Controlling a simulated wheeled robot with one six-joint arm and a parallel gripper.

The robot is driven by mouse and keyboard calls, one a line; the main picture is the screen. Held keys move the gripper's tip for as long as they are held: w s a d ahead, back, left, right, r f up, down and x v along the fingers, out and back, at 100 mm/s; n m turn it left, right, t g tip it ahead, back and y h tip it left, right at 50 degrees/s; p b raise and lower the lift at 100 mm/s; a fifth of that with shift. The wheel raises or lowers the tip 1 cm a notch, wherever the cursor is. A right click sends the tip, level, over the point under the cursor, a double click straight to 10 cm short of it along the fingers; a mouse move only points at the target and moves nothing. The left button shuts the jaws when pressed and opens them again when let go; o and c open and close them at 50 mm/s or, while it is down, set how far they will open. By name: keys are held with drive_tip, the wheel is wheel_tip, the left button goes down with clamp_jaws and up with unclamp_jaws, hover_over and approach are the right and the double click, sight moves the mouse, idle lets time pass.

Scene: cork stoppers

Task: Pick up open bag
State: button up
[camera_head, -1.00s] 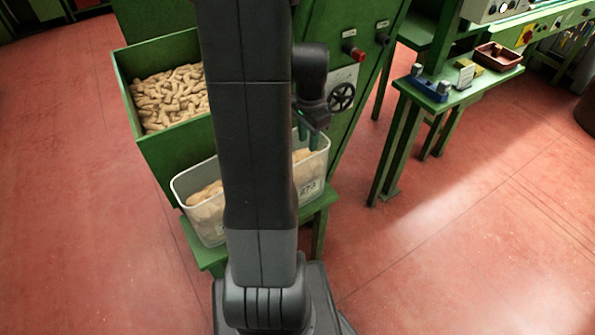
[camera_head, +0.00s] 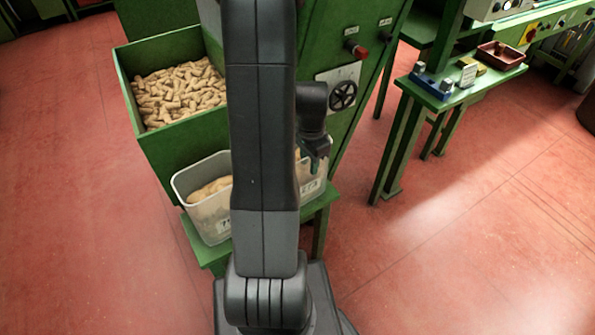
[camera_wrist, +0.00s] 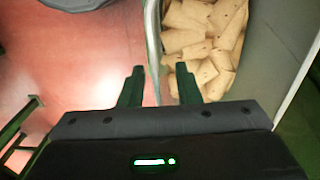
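I cannot clearly make out a bag. A translucent container (camera_head: 213,226) with tan corks (camera_head: 212,188) stands on a green stand, partly hidden behind my arm. My gripper (camera_head: 316,167) is at the container's right end in the head view. In the wrist view my gripper (camera_wrist: 159,77) is open, its two dark fingers apart with nothing held. A pale, thin wall edge (camera_wrist: 152,35) runs into the space between the fingers. Corks (camera_wrist: 205,40) lie to its right, beyond the right finger. Whether the fingers touch the wall cannot be told.
A green hopper (camera_head: 165,150) full of corks stands behind the container. A green machine with a handwheel (camera_head: 343,95) rises close behind my gripper. A green bench (camera_head: 440,100) with a brown tray (camera_head: 500,55) stands right. Red floor (camera_head: 480,230) is clear at right.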

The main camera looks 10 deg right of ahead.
clamp_jaws()
idle(1.3)
